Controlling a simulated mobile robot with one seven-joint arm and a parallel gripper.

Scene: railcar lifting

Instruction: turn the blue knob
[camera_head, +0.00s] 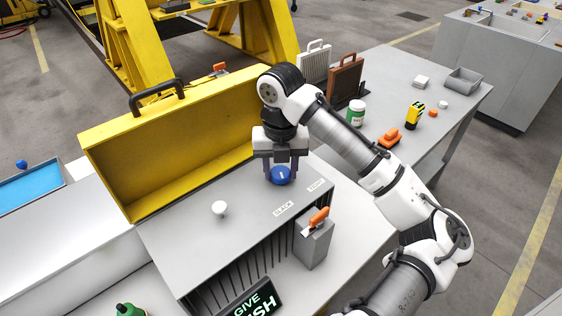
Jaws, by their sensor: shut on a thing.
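The blue knob (280,176) is a round dial with a small white mark, on top of a grey box (180,237). My gripper (280,172) points straight down over the knob, with its fingers on either side of it, shut on it. The far side of the knob is hidden by the gripper. Labels on the box edge near the knob read "SLACK" (283,208) and another word that I cannot read surely (315,186).
A white knob (219,208) stands left on the same box. An open yellow lid (180,140) rises behind it. An orange-handled lever (316,222) is at the front right. A green-lidded jar (356,112) and a yellow tool (415,115) stand on the table to the right.

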